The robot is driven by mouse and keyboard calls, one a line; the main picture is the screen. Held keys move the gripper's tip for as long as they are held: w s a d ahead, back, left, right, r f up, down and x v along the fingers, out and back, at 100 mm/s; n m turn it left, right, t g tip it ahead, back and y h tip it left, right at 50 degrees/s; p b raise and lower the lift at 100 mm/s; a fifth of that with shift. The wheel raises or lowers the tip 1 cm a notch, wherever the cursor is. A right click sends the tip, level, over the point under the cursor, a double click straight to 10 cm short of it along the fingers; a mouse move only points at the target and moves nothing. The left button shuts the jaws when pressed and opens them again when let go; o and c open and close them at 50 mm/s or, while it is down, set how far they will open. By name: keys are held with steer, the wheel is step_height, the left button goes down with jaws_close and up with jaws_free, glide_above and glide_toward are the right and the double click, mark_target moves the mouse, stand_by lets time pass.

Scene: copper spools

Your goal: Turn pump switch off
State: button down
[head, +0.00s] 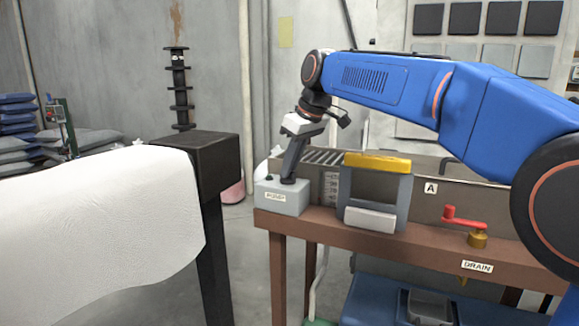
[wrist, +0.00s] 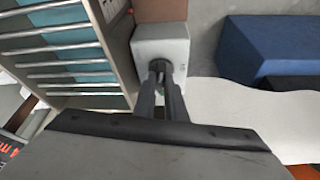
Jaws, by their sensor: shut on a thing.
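The pump switch box (head: 283,197) is a light grey box labelled PUMP at the left end of the brown bench. It also shows in the wrist view (wrist: 178,43). My gripper (head: 289,179) reaches down to the top of this box. In the wrist view my gripper's fingertips (wrist: 161,68) are close together over the middle of the box top, shut on the pump switch. The switch itself is mostly hidden between the fingers, so its position cannot be told. A small dark knob shows on the box top left of the fingers in the head view.
Right of the box stands a grey tank (head: 440,188) marked A, with a yellow-topped frame (head: 377,162) at its front. A red-handled drain valve (head: 463,218) is farther right. A white-covered table (head: 90,215) with a black post stands left, across a gap.

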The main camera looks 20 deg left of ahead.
steer(key=shift+w+n+g, duration=0.1)
steer(key=shift+n+g, duration=0.4)
steer(key=shift+n, duration=0.7)
steer(key=c, duration=1.8)
jaws_free()
steer(key=shift+r, duration=0.1)
steer(key=v, duration=1.7)
steer(key=shift+d, duration=0.15)
